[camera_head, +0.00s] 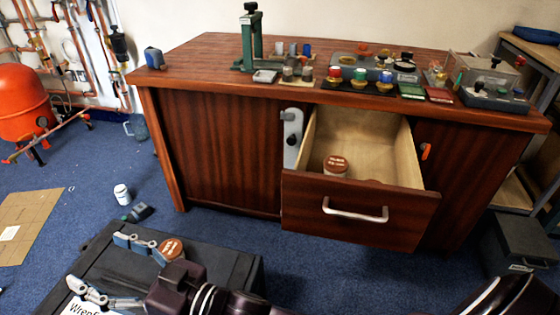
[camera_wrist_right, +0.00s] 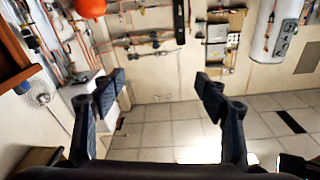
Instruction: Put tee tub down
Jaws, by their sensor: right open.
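A tub with a brown lid (camera_head: 172,248) is at the dark toolbox's top, right beside the base of one finger of my right gripper. I cannot read its label or tell whether it touches the finger. My right gripper (camera_head: 98,263) is open over the dark toolbox (camera_head: 225,262), its fingers pointing left. The right wrist view shows nothing between its fingertips (camera_wrist_right: 160,85). Another brown-lidded tub (camera_head: 336,166) stands in the open drawer (camera_head: 385,148), with a further brown lid (camera_head: 371,182) mostly hidden behind the drawer front. My left gripper is not in view.
The wooden cabinet (camera_head: 220,150) carries a green press (camera_head: 250,40) and several small parts on top. A white bottle (camera_head: 122,194) and a dark green-tipped item (camera_head: 137,213) are on the blue carpet. Cardboard (camera_head: 28,215) lies left. Carpet between toolbox and drawer is clear.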

